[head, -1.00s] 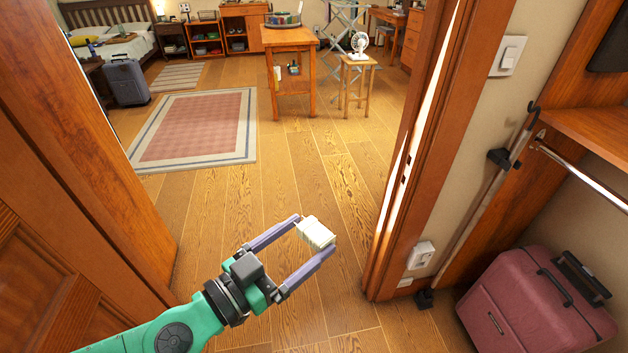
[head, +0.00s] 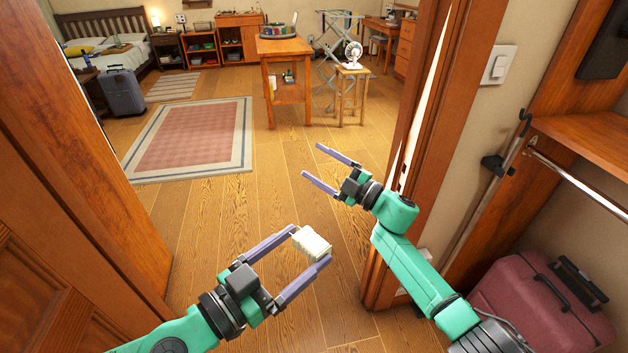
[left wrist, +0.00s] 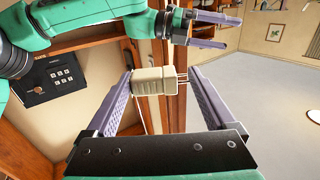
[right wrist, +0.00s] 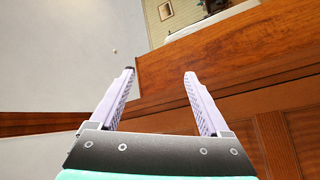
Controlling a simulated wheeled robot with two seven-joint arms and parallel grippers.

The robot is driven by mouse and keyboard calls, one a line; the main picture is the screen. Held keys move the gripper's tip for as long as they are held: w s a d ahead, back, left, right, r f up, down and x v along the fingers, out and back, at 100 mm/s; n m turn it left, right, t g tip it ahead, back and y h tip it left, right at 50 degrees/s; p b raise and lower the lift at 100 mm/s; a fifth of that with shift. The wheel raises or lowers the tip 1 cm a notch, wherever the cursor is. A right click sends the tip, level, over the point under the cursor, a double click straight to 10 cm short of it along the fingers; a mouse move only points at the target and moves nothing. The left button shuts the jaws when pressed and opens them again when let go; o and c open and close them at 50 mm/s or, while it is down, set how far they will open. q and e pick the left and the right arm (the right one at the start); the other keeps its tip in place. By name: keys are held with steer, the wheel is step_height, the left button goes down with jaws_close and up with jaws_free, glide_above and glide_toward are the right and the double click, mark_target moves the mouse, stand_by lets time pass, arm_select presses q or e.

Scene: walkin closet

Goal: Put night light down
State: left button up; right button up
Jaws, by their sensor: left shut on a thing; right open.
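The night light (head: 312,243) is a small cream block held between the fingertips of my left gripper (head: 308,247), above the wood floor near the doorway. In the left wrist view, the night light (left wrist: 154,82) sits between the two fingers, with thin metal prongs sticking out to its right. My right gripper (head: 328,168) is open and empty, above and to the right of the night light in the head view. The right wrist view shows nothing between its fingers (right wrist: 159,72).
The door frame (head: 412,150) stands right of my grippers, with a light switch (head: 498,65) on the wall. A red suitcase (head: 535,310) is at lower right. A wooden door (head: 70,200) is at left. Beyond lie a rug (head: 190,140), an island table (head: 285,50) and open floor.

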steer(key=s+a+r+n+g+h, duration=0.1)
steer(key=s+a+r+n+g, duration=0.4)
steer(key=s+r+n+g, duration=0.3)
steer(key=s+a+r+n+g, duration=0.5)
steer(key=s+r+n, duration=0.3)
steer(key=n, duration=0.1)
arm_select(q)
steer(key=shift+s, duration=0.1)
arm_select(e)
steer(key=n+t+h, duration=0.4)
steer(key=n+h, duration=0.1)
steer(key=h, duration=1)
glide_toward(305, 237)
steer(key=f, duration=0.6)
steer(key=w+a+f, duration=0.1)
steer(key=f, duration=0.2)
steer(key=shift+f, duration=0.35)
jaws_close()
arm_select(q)
steer(key=o, duration=1.1)
steer(key=shift+c, duration=0.2)
